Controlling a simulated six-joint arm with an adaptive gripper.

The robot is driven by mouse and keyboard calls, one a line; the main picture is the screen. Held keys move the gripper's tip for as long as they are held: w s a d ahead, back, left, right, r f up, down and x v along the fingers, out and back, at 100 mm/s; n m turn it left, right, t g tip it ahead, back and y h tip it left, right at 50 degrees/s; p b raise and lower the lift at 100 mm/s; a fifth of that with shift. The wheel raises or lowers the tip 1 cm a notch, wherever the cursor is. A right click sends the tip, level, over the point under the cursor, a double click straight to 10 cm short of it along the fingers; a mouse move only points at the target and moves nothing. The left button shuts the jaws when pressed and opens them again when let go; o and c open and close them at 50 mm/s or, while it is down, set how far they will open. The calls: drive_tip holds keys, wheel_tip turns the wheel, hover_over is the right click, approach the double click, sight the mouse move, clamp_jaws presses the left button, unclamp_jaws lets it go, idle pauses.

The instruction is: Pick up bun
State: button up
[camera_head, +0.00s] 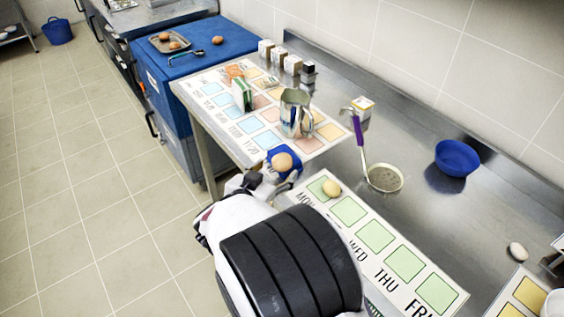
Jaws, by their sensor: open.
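A paler bun-like piece (331,188) lies on the green-squared mat, right of my gripper. Another pale roundish piece (518,251) lies at the far right. My arm hides part of the counter edge.
Several small boxes line the back. A tray (157,47) with round brown items sits on the blue cabinet. Bare steel lies around the bowl.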

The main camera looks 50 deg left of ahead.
sight(279, 165)
drive_tip(key=shift+a+x, duration=0.25)
drive_tip(key=shift+x, duration=1.25)
drive_tip(key=shift+w+a+f, duration=0.55)
drive_tip(key=shift+w, duration=0.1)
drive_tip(key=shift+c, duration=0.3)
drive_tip(key=c, duration=1.2)
drive_tip(key=shift+r, duration=5.05)
